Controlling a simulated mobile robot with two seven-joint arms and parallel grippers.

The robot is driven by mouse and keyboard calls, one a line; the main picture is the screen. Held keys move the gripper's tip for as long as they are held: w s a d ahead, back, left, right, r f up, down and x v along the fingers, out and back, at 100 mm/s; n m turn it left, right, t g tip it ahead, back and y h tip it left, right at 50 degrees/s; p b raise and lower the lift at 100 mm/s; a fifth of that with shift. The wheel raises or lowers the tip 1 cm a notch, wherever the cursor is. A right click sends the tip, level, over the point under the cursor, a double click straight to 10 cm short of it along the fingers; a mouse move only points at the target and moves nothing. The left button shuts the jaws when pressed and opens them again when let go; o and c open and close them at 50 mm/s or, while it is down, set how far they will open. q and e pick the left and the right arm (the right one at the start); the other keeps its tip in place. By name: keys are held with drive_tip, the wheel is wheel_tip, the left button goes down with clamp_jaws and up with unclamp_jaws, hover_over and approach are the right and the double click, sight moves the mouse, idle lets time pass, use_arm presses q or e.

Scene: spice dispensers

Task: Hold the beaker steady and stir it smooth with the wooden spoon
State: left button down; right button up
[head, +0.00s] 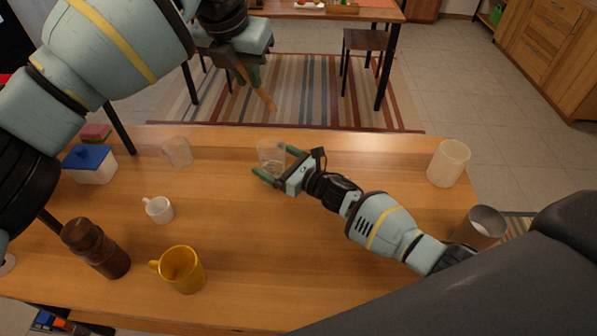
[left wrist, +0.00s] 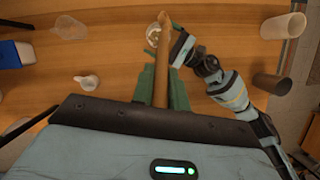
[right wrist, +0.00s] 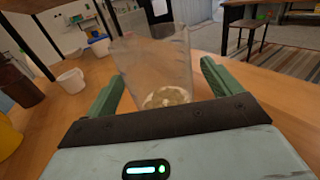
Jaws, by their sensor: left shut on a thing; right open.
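The clear beaker (head: 271,152) stands upright near the table's far edge. In the right wrist view it (right wrist: 155,65) has a shallow pale layer with lumps at its bottom. My right gripper (head: 277,163) is open, with one green finger on each side of the beaker; I cannot tell whether either touches it. My left gripper (head: 252,76) is shut on the wooden spoon (head: 265,97), raised above and beyond the beaker in the head view. The spoon points down at a tilt. In the left wrist view the spoon (left wrist: 162,65) lies between the fingers and partly overlaps the beaker (left wrist: 153,35).
On the left are another clear beaker (head: 178,152), a white mug (head: 158,209), a blue-lidded box (head: 91,165), a brown grinder (head: 95,248) and a yellow mug (head: 181,269). A cream cylinder (head: 448,163) and a metal can (head: 480,227) stand right. The middle front is clear.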

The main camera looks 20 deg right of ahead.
drive_tip(key=v, duration=0.9)
drive_tip(key=shift+s+d, duration=0.2)
drive_tip(key=shift+s, duration=0.1)
